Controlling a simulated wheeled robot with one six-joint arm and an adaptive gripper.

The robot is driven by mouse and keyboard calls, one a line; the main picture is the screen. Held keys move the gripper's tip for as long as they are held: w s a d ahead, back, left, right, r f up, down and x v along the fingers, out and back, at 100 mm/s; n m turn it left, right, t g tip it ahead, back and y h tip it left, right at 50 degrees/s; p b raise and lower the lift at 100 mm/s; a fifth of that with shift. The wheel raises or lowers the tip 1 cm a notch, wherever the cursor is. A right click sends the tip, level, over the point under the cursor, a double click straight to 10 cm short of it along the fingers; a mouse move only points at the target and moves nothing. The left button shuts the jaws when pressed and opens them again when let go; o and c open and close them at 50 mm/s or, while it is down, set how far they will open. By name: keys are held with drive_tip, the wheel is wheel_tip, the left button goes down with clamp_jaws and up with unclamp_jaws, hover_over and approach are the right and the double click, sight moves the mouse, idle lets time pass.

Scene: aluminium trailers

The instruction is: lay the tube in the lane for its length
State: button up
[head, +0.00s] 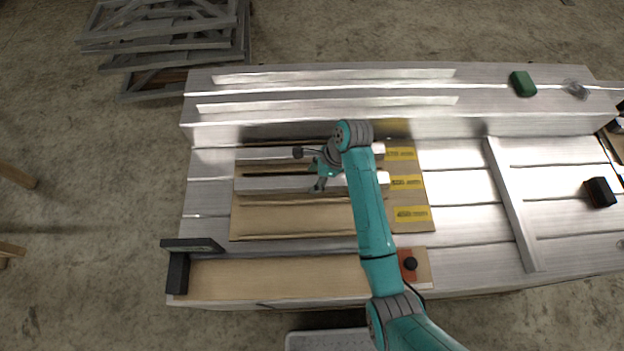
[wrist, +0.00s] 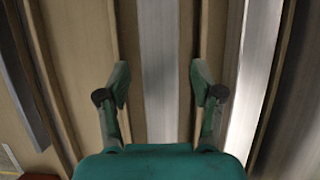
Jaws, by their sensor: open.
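A tan board (head: 290,222) with three lanes lies on the metal bench, each lane with a yellow label at its right end. One grey metal tube (head: 275,184) lies along the middle lane and another metal length (head: 262,154) lies along the upper lane. The lower lane looks bare. My gripper (head: 318,182) is over the middle tube. In the wrist view its fingers (wrist: 160,90) are open, one on each side of a grey tube (wrist: 159,50), with gaps on both sides. Whether the tube is fully seated is hard to tell. My arm hides part of the lanes.
A raised metal ledge (head: 300,128) runs behind the board. A black bracket (head: 178,268) stands at the front left, a red box with a black knob (head: 410,264) at the front. A metal bar (head: 512,205) crosses the bench at right. A green block (head: 522,84) sits on the ledge.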

drive_tip(key=v, duration=0.9)
drive_tip(key=shift+d+r, duration=0.15)
drive_tip(key=shift+r, duration=0.15)
